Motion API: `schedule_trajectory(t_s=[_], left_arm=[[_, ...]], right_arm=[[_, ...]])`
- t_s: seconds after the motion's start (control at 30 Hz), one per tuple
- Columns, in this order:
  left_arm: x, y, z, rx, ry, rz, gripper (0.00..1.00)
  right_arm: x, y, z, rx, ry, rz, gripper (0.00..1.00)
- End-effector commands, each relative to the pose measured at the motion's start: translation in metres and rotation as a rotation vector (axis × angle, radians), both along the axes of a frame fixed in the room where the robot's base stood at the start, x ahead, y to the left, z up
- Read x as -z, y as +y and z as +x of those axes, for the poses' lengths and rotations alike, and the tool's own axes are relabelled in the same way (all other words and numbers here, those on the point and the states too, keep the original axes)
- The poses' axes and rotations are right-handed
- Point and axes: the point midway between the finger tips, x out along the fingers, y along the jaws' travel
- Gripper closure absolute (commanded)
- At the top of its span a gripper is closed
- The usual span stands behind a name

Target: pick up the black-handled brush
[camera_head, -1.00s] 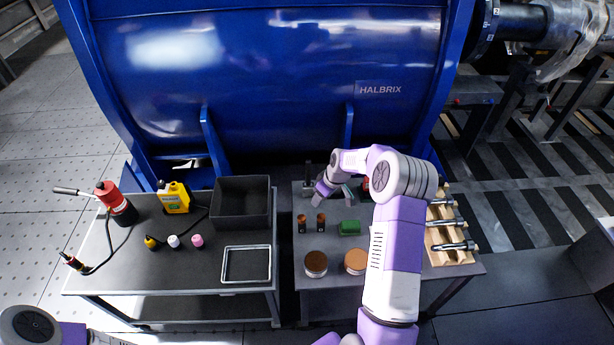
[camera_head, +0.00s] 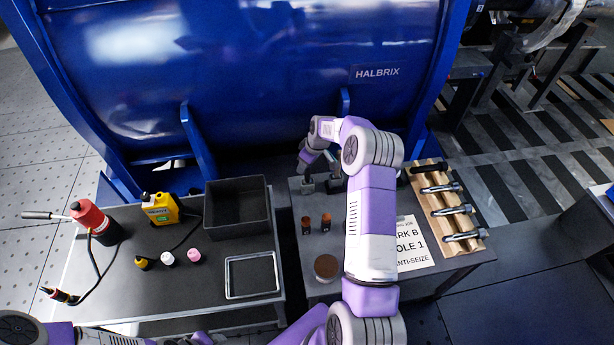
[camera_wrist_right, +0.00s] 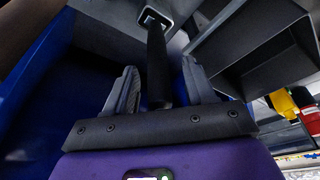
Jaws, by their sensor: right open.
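In the right wrist view, a black cylindrical handle (camera_wrist_right: 157,62), which looks like the brush's, lies between the two grey fingers of my right gripper (camera_wrist_right: 160,82). Its far end meets a pale metal square holder or base. I see gaps beside the handle, so the fingers are open around it and not closed on it. Bristles are not visible. In the head view, my right gripper (camera_head: 320,176) is over the back left part of the right-hand table (camera_head: 300,265), among small dark items, and the brush cannot be told apart there. My left gripper is out of view.
Two small orange-brown bottles (camera_head: 326,222) and a brown-lidded tin (camera_head: 326,266) stand in front of the gripper. A lettered card (camera_head: 412,250) and a wooden rack of bolts (camera_head: 436,178) are right of my arm. A black bin (camera_head: 238,222) stands on the left table.

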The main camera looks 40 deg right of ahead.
Motion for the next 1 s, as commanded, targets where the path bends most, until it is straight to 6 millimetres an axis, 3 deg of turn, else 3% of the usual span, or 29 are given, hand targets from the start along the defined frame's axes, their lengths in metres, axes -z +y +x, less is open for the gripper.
schedule_trajectory(t_s=[0.1,0.37,0.7,1.0], left_arm=[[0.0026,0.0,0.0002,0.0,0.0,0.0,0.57],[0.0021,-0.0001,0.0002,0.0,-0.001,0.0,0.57],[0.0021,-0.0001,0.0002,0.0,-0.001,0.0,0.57],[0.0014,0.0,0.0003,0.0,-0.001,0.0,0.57]], right_arm=[[0.0103,0.0001,0.0031,0.002,-0.001,-0.001,0.46],[0.0106,0.0002,0.0036,0.002,-0.001,-0.001,0.47],[0.0105,0.0002,0.0034,0.002,-0.001,-0.001,0.99],[0.0069,0.0002,0.0038,0.003,-0.003,-0.002,1.0]])
